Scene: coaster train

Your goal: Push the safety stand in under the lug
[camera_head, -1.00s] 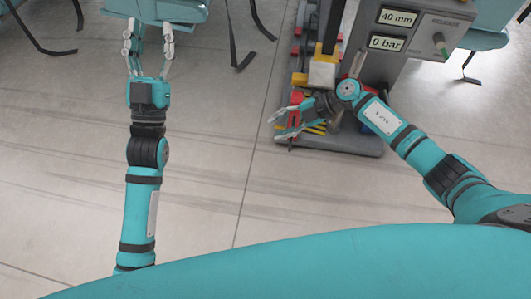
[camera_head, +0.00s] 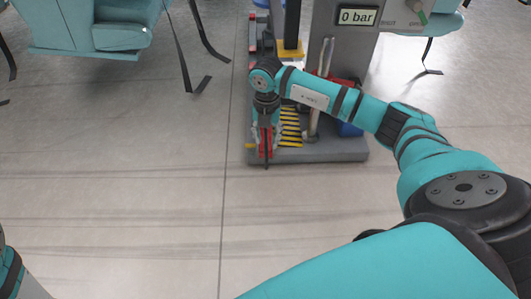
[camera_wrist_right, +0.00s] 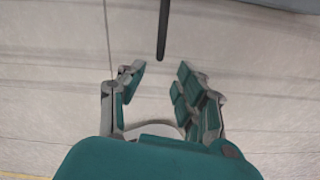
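What looks like the safety stand, a red piece (camera_head: 265,146), stands at the left front of the grey machine base beside yellow-black stripes. A dark rod sticks out from its front; a dark rod (camera_wrist_right: 163,30) also shows beyond the fingertips in the right wrist view. My right gripper (camera_head: 266,129) points down at the red piece, its fingers on either side of it in the head view. In the wrist view its fingers (camera_wrist_right: 160,73) are apart with only floor between them. A yellow block (camera_head: 289,49) farther back may belong to the lug. My left gripper is out of frame.
The grey base (camera_head: 335,152) carries a control panel with a "0 bar" display (camera_head: 358,17) and upright rods. A teal car (camera_head: 90,25) with hanging straps is at the upper left. The floor (camera_head: 130,160) left of the base is clear.

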